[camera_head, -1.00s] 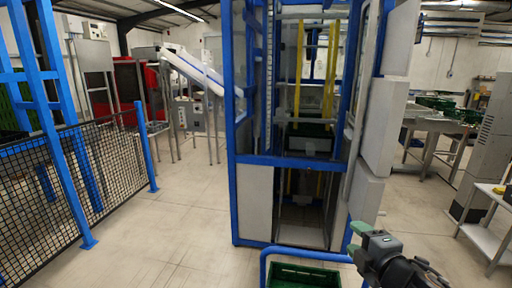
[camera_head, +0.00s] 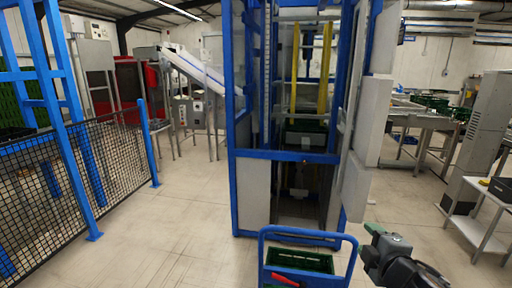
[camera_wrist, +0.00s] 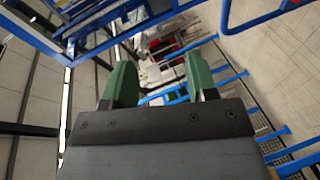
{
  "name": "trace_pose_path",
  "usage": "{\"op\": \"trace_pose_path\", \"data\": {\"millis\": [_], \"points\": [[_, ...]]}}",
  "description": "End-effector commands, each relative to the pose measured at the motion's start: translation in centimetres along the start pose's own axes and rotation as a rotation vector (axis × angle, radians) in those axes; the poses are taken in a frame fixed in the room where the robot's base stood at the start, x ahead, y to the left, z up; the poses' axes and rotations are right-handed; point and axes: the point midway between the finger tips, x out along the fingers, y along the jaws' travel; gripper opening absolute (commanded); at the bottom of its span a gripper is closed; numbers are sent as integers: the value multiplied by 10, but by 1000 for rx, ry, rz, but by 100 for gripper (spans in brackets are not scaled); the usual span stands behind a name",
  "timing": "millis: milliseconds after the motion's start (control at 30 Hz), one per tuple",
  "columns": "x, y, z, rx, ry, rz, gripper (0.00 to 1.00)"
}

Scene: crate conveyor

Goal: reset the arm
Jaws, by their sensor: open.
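My gripper (camera_head: 376,234) is at the lower right of the head view, held in the air beside the blue rail of a cart (camera_head: 350,262). In the wrist view its two green fingers stand well apart with nothing between them, so my gripper (camera_wrist: 160,80) is open and empty. My dark arm links run off the bottom edge of the head view.
A green crate (camera_head: 300,260) lies inside the cart, with a red part in front of it. A tall blue-framed machine (camera_head: 283,156) stands behind. A mesh fence (camera_head: 110,160) is at left, a white side table (camera_head: 480,238) at right. Floor between fence and machine is clear.

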Motion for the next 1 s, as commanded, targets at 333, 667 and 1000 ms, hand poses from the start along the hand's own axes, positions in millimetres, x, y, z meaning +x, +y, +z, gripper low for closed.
{"op": "trace_pose_path", "data": {"millis": [333,667,1000], "points": [[-12,-11,64,362,-394,0,53],[-44,-110,47,1078,-866,-270,53],[-60,-173,-64,1301,-877,-697,53]]}}
